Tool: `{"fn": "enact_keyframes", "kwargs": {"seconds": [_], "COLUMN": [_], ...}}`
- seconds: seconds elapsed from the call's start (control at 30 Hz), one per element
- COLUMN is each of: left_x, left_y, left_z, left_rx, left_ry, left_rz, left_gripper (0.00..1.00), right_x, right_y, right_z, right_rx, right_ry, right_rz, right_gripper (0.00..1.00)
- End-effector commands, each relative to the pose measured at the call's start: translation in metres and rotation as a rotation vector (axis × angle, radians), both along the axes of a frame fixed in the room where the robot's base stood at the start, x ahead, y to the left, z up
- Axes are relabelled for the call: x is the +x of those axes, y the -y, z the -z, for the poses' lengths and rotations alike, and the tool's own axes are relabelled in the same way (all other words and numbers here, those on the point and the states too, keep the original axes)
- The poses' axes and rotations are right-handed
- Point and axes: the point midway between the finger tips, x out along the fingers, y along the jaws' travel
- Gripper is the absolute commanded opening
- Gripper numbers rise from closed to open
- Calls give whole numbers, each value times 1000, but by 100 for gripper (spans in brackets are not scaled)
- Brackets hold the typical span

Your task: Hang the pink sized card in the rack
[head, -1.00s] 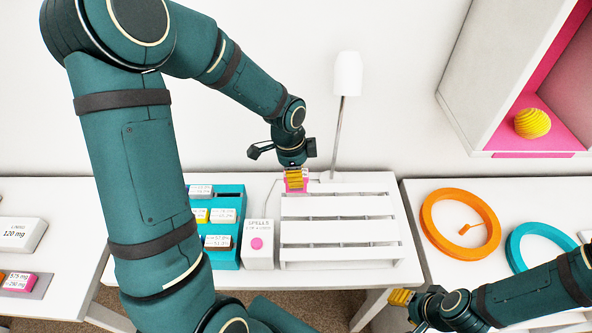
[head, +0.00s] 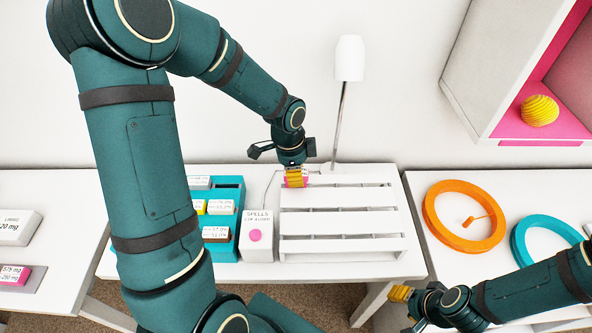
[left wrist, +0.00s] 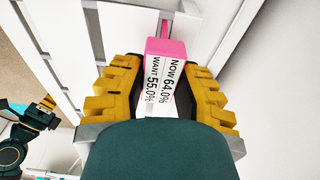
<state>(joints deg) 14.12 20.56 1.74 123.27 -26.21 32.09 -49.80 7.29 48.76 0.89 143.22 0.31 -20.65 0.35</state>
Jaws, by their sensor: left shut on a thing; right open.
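My left gripper (head: 295,172) is shut on the pink card (head: 305,181), over the back left corner of the white slatted rack (head: 340,222). In the left wrist view the pink card (left wrist: 166,48) sits between the yellow fingers (left wrist: 160,95), its white label reading "NOW 64.0% WANT 55.0%". A thin pink part extends beyond it over the white slats (left wrist: 110,35). I cannot tell whether the card touches the rack. My right gripper (head: 401,294) is open and empty at the front right, away from the rack.
A teal holder (head: 224,245) with several labelled cards and a white box with a pink button (head: 255,236) stand left of the rack. A lamp (head: 349,60) stands behind it. Orange (head: 490,240) and teal rings lie on the right table. A shelf (head: 480,75) hangs upper right.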

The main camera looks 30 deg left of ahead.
Motion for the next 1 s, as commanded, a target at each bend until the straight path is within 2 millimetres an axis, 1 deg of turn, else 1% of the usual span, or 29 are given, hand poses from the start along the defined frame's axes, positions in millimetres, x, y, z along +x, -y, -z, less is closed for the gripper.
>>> {"fn": "enact_keyframes", "kwargs": {"seconds": [0.03, 0.43, 0.53, 0.77, 0.8, 0.87, 1.0], "left_x": [0, 0, 0, 0, 0, 0, 0], "left_y": [0, 0, 0, 0, 0, 0, 0], "left_z": [5, 27, 29, 29, 29, 29, 29], "left_rx": [0, 0, 0, 0, 0, 0, 0], "left_ry": [0, -1, -1, 0, 0, 0, 0], "left_rz": [0, 0, 0, 0, 0, 0, 0], "left_gripper": [0, 0, 0, 0, 40, 60, 60], "right_x": [0, 0, 0, 0, 0, 0, 0], "right_y": [0, 0, 0, 0, 0, 0, 0], "right_z": [4, 20, 22, 21, 21, 21, 21], "right_rx": [0, 0, 0, 0, 0, 0, 0], "right_ry": [0, 0, 0, 0, 0, 0, 0], "right_rz": [0, 0, 0, 0, 0, 0, 0], "right_gripper": [47, 47, 47, 47, 47, 47, 47]}}
